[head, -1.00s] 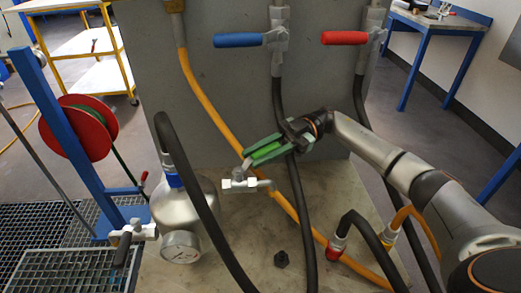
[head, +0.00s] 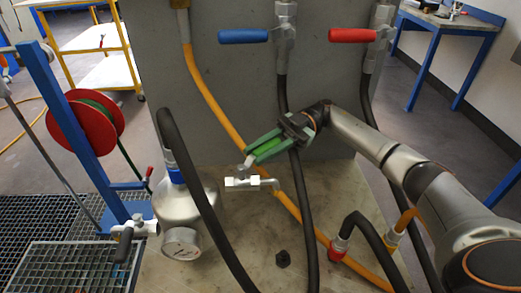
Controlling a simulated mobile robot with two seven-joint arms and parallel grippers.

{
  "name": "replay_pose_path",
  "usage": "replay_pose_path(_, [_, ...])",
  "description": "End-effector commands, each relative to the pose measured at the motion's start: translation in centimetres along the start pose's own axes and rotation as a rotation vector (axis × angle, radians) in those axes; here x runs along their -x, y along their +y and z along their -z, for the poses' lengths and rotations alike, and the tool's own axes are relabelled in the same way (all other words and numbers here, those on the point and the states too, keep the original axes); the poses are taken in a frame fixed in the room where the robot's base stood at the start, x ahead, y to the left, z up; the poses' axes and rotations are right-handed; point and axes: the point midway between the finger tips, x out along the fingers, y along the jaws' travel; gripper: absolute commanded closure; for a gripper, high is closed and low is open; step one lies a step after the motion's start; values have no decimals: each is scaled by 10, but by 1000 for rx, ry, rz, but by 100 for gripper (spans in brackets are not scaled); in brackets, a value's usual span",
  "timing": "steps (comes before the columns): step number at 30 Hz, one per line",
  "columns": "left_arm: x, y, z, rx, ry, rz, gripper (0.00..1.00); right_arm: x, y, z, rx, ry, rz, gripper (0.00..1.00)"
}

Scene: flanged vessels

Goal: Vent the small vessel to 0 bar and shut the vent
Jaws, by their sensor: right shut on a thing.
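The small vessel (head: 181,203) is a silvery rounded tank with a blue band near its top, standing at the left of the stone-like slab. Its round white gauge (head: 182,243) faces me, but the reading is too small to tell. A silvery valve (head: 243,183) sits right of the vessel, with a green lever (head: 268,147) rising up and to the right from it. My right gripper (head: 265,148) is shut on the green lever, its fingers along both sides. My left gripper is not in view.
A blue-handled valve (head: 244,36) and a red-handled valve (head: 352,35) are on the grey panel (head: 225,85). Black hoses and an orange hose (head: 208,90) cross the work area. A red reel (head: 85,125) stands behind.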

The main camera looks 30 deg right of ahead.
Motion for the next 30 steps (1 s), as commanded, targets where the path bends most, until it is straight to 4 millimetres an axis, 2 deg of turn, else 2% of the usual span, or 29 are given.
replay_pose_path(2, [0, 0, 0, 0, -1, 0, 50, 0, 0, 1, 1, 0, -1, 100])
replay_pose_path(3, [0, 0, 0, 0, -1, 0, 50, 0, 0, 1, 1, 0, -1, 73])
replay_pose_path(11, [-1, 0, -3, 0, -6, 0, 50, 0, 0, 0, 0, 0, -1, 44])
replay_pose_path(20, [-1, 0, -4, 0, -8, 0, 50, 0, 1, 3, 1, -1, 0, 44])
replay_pose_path(23, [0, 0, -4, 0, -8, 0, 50, 0, 3, 13, 3, -1, 0, 44])
replay_pose_path(26, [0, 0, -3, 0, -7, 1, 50, 0, 6, 30, 6, -2, -1, 44])
replay_pose_path(30, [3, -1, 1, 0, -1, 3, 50, -8, -2, 49, 2, -3, 2, 44])
